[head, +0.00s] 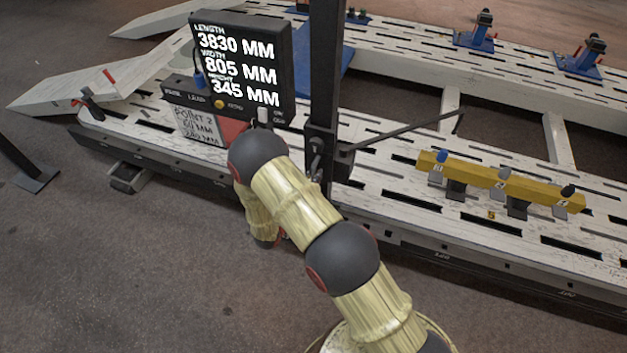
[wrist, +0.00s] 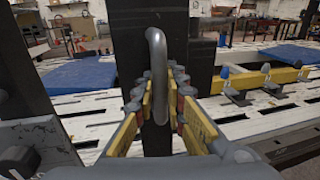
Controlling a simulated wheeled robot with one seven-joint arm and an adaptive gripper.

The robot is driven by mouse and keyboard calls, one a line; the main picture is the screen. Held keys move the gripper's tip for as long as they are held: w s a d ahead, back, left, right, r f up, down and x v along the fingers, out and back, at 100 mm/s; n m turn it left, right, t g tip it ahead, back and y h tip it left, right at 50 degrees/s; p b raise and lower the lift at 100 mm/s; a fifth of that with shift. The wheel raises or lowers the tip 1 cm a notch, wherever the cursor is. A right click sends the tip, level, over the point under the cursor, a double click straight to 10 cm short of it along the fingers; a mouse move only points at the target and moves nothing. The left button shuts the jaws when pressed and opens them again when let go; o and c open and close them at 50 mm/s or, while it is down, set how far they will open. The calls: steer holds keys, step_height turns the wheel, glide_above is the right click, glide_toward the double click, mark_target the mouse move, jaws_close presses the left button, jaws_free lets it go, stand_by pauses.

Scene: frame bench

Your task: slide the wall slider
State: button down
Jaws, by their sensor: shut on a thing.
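A grey upright bar handle (wrist: 157,60) stands on a dark post (wrist: 185,22) in the middle of the wrist view. My gripper (wrist: 158,98) has its yellow padded fingers on both sides of the handle and is shut on it. The fingers hide the sides of its lower part. In the head view the dark upright post (head: 326,65) rises from the white slotted bench (head: 380,200), with a dark block (head: 322,150) low on it. My arm hides my gripper there.
A display box (head: 240,60) with length, width and height readings stands just left of the post. A thin dark rod (head: 405,130) reaches right from the block. A yellow bar (head: 500,180) with several clamps lies on the bench at right. Grey floor lies in front.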

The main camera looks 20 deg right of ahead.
steer(key=shift+r, duration=0.2)
steer(key=c, duration=1.9)
jaws_free()
steer(key=v, duration=1.2)
steer(key=shift+f, duration=0.1)
